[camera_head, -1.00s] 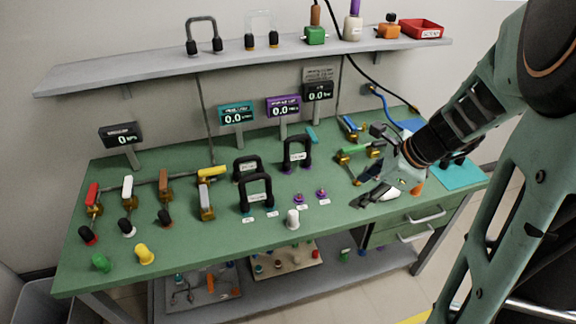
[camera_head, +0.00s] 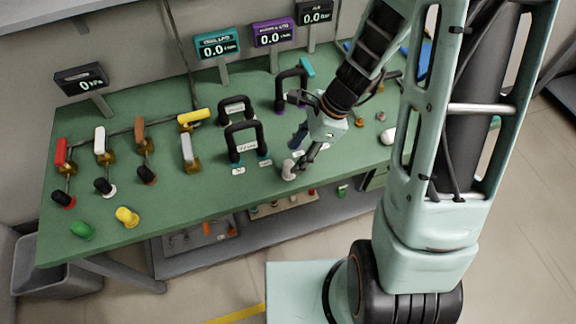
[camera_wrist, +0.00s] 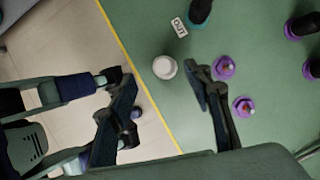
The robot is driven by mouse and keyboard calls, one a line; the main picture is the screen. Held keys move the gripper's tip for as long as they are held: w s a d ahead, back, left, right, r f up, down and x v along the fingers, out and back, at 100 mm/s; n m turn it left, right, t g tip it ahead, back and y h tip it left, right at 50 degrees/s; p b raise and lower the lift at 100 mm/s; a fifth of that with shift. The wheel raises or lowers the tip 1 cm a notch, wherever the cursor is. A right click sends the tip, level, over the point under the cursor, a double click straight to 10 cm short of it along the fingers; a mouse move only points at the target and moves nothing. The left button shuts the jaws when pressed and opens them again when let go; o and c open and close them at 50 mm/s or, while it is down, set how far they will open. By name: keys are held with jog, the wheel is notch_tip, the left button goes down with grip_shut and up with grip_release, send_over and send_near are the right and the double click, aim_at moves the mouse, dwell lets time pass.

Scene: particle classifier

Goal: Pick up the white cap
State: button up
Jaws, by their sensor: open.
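The white cap (camera_wrist: 165,67) stands on the green bench near its yellow-striped front edge in the wrist view. In the head view the cap (camera_head: 288,168) is partly covered by a finger. My gripper (camera_wrist: 160,78) is open, with one finger on each side of the cap in the wrist picture. The fingers look apart from the cap, and I cannot tell how far above it they are. In the head view my gripper (camera_head: 296,155) points down over the front part of the bench.
Purple fittings (camera_wrist: 224,67) stand just right of the right finger. A label card (camera_wrist: 179,28) lies beyond the cap. Black handles (camera_head: 245,142) stand to the left, with valves (camera_head: 147,135) farther left.

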aim_at(290, 163)
jog(key=shift+x, duration=3)
jog(key=shift+w+d, duration=0.1)
jog(key=shift+w, duration=0.1)
jog(key=c, duration=1.1)
